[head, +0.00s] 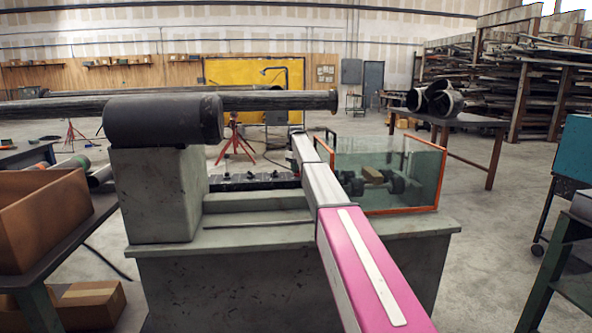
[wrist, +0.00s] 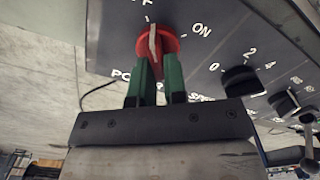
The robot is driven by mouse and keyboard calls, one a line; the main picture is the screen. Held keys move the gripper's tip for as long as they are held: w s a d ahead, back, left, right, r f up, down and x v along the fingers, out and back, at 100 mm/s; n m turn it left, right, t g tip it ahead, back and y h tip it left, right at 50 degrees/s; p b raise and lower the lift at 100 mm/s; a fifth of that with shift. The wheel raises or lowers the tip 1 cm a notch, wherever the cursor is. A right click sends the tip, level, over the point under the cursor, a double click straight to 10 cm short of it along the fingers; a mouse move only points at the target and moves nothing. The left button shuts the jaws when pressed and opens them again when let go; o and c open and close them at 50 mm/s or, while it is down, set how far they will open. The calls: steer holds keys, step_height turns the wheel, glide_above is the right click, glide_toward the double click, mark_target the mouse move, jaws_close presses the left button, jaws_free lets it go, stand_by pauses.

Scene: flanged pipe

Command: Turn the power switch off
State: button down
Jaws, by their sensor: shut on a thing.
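The power switch (wrist: 168,42) is a round red knob with a pale raised grip on a dark panel (wrist: 235,45) in the wrist view. My gripper (wrist: 157,66) has green fingers, one on each side of the grip, and is shut on it. The grip's far end points up, close to the mark under the partly cut-off letters "FF". "ON" is printed to the right of the knob. In the head view my arm reaches forward over the machine (head: 290,240), and the switch and my fingertips cannot be made out.
Black speed knobs (wrist: 240,80) sit right of the switch on the same panel. In the head view a glass box with an orange frame (head: 402,212) stands right of my arm. A long dark pipe (head: 270,101) lies across the machine. A cardboard box (head: 48,220) is at left.

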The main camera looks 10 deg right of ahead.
steer(key=shift+a+n, duration=0.1)
steer(key=shift+n, duration=0.9)
steer(key=c, duration=1.2)
jaws_free()
steer(key=shift+o, duration=0.2)
step_height(320, 180, up, 11)
steer(key=shift+s, duration=0.1)
